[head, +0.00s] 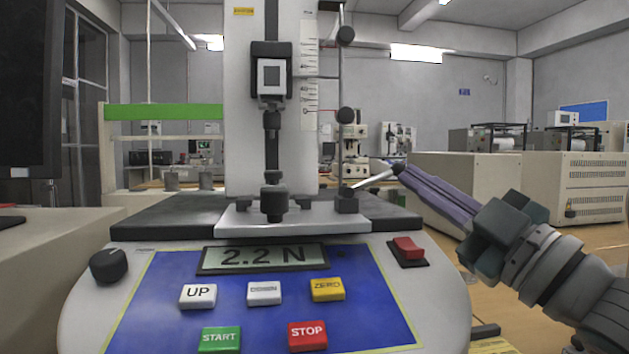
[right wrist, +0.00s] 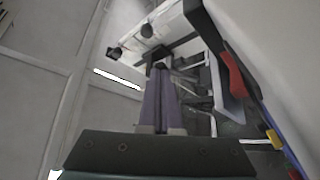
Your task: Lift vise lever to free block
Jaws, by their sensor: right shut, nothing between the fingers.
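The force tester has a grey plate (head: 300,217) on its dark base. A thin silver lever (head: 372,181) rises to the right from a small black clamp part (head: 347,203) at the plate's right end. My right gripper (head: 398,167) comes in from the right with its purple fingers shut and empty. Its tips are at the lever's upper end in the picture; I cannot tell whether they touch. The shut fingers also show in the right wrist view (right wrist: 158,70). A dark cylindrical piece (head: 274,201) stands under the tester's spindle. No separate block can be made out clearly. My left gripper is not in view.
A thin upright rod (head: 341,95) with black knobs (head: 346,115) stands just left of the fingertips. A red rocker switch (head: 408,248) sits below them. The display (head: 262,258) reads 2.2 N above several buttons. White cabinets (head: 575,185) stand behind at right.

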